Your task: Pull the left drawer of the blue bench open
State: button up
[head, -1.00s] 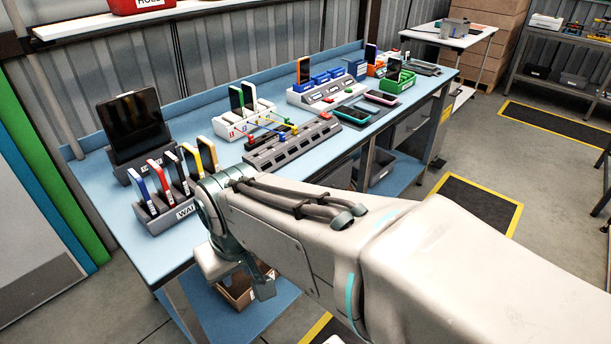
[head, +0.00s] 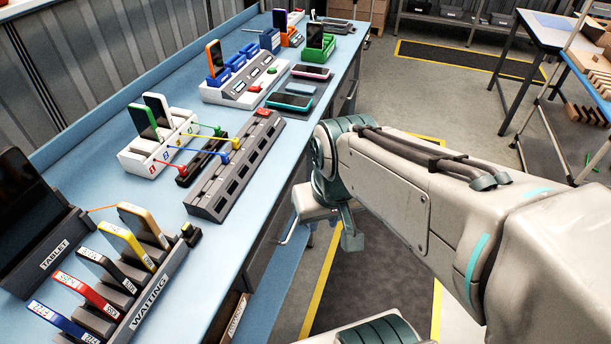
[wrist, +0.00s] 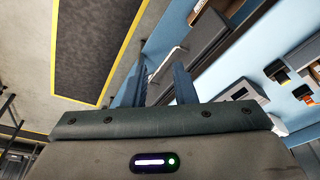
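The blue bench (head: 105,150) runs from the near left to the far middle of the head view. Its left drawer (head: 262,250) is a dark grey front under the bench's right edge and looks shut. A pale bar handle (head: 287,231) stands out from it, also seen in the wrist view (wrist: 168,62). My gripper (wrist: 159,70) shows two blue-grey fingers held apart. The handle appears in the gap between the fingertips, apparently a little beyond them; contact cannot be told. In the head view my wrist is just right of the handle, and the fingertips are mostly hidden.
The bench top carries a grey slotted dock (head: 236,165), a white phone stand (head: 150,150) and a waiting rack (head: 120,285) near its edge. A cardboard box (head: 237,318) sits below. Floor with a dark mat (head: 370,290) lies right of the bench.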

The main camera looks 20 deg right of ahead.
jog(key=w+f+m+g+y+b, duration=0.35)
jog(key=f+y+b, duration=0.55)
jog(key=f, duration=0.6)
jog(key=w+d+f+m+t+y+b, duration=0.3)
jog(key=w+d+f+m+t+b, duration=0.1)
jog(key=w+d+f+t+b, duration=0.6)
jog(key=shift+n, duration=0.25)
jog(key=x, duration=1.2)
jog(key=shift+w+a+r+p, duration=0.1)
jog(key=shift+w+p, duration=0.3)
grip_shut()
